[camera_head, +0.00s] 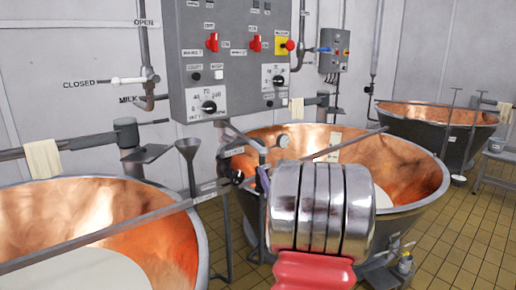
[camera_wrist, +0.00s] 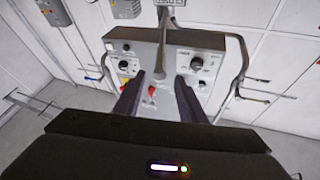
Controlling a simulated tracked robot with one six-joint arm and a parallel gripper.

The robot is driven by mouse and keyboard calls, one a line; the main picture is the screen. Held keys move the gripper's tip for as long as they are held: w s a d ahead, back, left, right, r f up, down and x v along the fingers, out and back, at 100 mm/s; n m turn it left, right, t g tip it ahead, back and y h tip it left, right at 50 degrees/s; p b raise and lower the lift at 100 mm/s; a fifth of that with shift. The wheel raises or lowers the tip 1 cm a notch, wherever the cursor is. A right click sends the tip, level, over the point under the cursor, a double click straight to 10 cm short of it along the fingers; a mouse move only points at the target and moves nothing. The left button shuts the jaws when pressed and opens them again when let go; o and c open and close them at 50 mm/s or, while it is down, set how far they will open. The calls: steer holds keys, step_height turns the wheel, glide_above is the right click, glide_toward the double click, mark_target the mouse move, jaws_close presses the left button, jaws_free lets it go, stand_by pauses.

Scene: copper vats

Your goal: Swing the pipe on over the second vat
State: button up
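The left copper vat (camera_head: 150,220) holds pale liquid. The middle copper vat (camera_head: 405,165), second from the left, also holds pale liquid, partly hidden by my arm. A thin grey pipe (camera_head: 240,136) slants down from under the control panel toward a fitting between these vats. I cannot tell which part of it swings. My gripper (camera_wrist: 159,85) has its two dark fingers apart in the wrist view, pointing at the panel. A grey upright pipe (camera_wrist: 161,48) shows in the gap between them; whether they touch it is unclear. In the head view my arm mostly hides the gripper.
The grey control panel (camera_head: 240,55) has red knobs and dials and hangs on the wall. A flat bar (camera_head: 120,228) crosses the left vat and another bar (camera_head: 350,146) crosses the middle one. A third copper vat (camera_head: 435,118) stands back right.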

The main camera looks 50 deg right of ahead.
mark_target(258, 147)
steer(key=x, duration=1.3)
steer(key=shift+w+d+r, duration=0.15)
steer(key=shift+w+d, duration=0.05)
steer(key=shift+w, duration=0.1)
steer(key=shift+c, duration=0.3)
jaws_close()
